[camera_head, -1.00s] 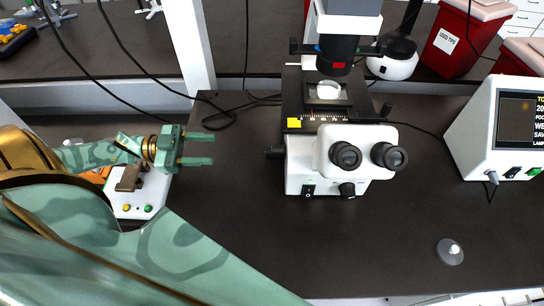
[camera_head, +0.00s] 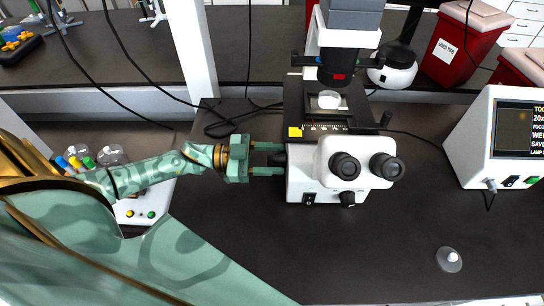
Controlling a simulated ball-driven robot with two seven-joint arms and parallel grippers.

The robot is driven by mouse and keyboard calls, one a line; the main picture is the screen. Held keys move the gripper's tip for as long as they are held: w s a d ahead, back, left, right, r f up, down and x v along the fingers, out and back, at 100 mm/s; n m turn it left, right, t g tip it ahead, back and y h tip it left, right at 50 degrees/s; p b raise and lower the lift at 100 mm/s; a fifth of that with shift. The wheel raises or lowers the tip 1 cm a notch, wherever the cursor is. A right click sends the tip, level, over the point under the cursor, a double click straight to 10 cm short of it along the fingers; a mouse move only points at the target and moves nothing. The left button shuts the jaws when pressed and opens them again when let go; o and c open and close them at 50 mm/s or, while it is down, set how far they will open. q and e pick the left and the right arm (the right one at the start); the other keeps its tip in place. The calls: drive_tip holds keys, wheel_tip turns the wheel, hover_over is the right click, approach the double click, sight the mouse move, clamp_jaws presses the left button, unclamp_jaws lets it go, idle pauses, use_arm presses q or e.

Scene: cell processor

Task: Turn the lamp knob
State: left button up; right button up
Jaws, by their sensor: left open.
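The white and black microscope (camera_head: 325,185) stands at the middle of the dark bench. A black knob (camera_head: 277,159) sticks out of the left side of its base; a second black knob (camera_head: 347,199) is on its front. Which of them is the lamp knob is not marked. My left gripper (camera_head: 284,159) is open and points right, its two green fingers reaching the left side of the microscope base. The side knob lies between the fingers, partly hidden; I cannot tell whether they touch it. My right gripper is not in view.
A white device with a screen (camera_head: 510,140) stands at the right. Black cables run behind the microscope. The front middle of the bench is clear.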

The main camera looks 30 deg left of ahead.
use_arm(q)
drive_tip(key=c, duration=1)
drive_tip(key=shift+m, duration=0.3)
drive_tip(key=shift+f+m+b, duration=0.2)
drive_tip(key=shift+m+b, duration=2.8)
drive_tip(key=shift+m, duration=5.5)
drive_tip(key=o, duration=1)
